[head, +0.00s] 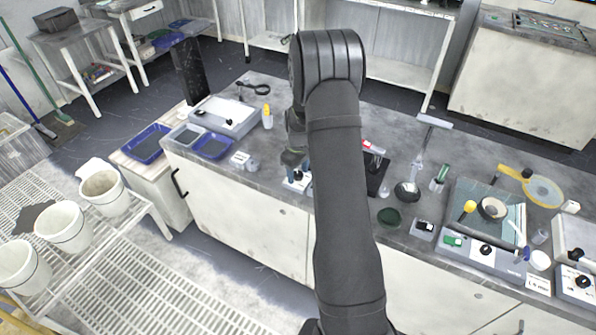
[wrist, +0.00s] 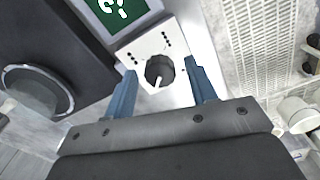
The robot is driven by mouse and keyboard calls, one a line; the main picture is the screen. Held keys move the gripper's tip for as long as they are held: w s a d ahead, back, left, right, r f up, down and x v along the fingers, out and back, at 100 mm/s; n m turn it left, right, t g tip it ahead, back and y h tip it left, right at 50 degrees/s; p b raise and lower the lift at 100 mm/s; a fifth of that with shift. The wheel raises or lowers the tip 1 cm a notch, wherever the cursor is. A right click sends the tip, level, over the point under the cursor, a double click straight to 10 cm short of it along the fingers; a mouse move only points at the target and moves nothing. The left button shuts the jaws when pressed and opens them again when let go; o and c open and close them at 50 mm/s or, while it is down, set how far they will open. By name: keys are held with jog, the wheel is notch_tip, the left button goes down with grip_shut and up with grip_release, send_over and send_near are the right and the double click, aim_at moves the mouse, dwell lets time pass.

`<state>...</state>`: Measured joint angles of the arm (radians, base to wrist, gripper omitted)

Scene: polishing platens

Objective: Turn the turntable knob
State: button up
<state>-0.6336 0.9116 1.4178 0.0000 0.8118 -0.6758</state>
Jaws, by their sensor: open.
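The turntable knob (wrist: 158,72) is a dark round knob with a white pointer line. It is set in a small white control box (wrist: 148,45), in the upper middle of the wrist view. My gripper (wrist: 160,68) is open, and its two blue fingers stand apart with the knob showing between them. I cannot tell how far the fingertips are above the box. In the head view my gripper (head: 294,163) points down over the small white box (head: 298,183) near the bench's front edge. My arm hides part of the bench there.
A green screen (wrist: 116,10) lies beyond the knob. A dark square platform (wrist: 50,30) with a round grey piece is to the left. In the head view, a dark green dish (head: 389,216), a black bowl (head: 406,191) and another knobbed panel (head: 485,252) stand to the right.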

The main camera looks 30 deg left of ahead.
jog(key=c, duration=1)
jog(key=shift+m, duration=0.3)
jog(key=m, duration=1.2)
jog(key=shift+m, duration=2.5)
